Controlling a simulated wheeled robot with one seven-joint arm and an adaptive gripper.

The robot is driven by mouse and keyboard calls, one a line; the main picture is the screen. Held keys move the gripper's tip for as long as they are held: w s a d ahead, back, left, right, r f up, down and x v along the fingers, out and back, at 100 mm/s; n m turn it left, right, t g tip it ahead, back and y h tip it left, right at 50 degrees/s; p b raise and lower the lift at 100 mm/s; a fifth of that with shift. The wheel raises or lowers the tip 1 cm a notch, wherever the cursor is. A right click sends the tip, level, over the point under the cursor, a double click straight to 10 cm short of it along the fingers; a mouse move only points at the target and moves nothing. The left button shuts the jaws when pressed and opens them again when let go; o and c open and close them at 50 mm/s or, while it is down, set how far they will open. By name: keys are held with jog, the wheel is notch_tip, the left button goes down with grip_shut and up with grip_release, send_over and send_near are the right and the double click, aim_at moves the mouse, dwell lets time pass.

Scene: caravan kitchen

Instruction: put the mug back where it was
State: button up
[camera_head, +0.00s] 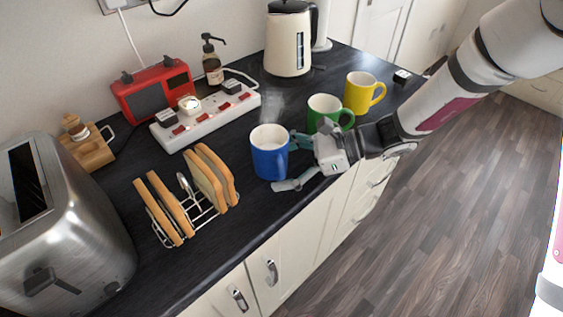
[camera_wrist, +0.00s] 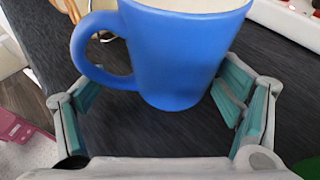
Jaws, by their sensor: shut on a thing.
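The blue mug (camera_head: 268,153) is upright over the dark worktop, in front of the power strip and to the right of the toast rack. I cannot tell whether its base touches the worktop. My gripper (camera_head: 287,164) reaches it from the right, with one finger on its far side and one on its near side. In the wrist view the blue mug (camera_wrist: 185,55) fills the space between the teal finger pads, its handle towards the left finger. My gripper is shut on it. A green mug (camera_head: 322,107) and a yellow mug (camera_head: 361,92) stand behind my gripper.
A wire rack (camera_head: 163,237) with toast slices is left of the mug. A power strip (camera_head: 206,124), red radio (camera_head: 153,88), soap bottle (camera_head: 212,68) and cream kettle (camera_head: 288,40) stand along the back. A toaster (camera_head: 75,235) fills the left. The worktop's front edge is close.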

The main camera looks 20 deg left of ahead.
jog(key=shift+f, duration=0.1)
jog(key=o, duration=1.8)
jog(key=shift+d+r, duration=0.1)
jog(key=shift+r, duration=0.1)
jog(key=v, duration=1.1)
jog(key=shift+w+d+r, duration=0.1)
jog(key=shift+d+r, duration=0.15)
jog(key=shift+d, duration=0.1)
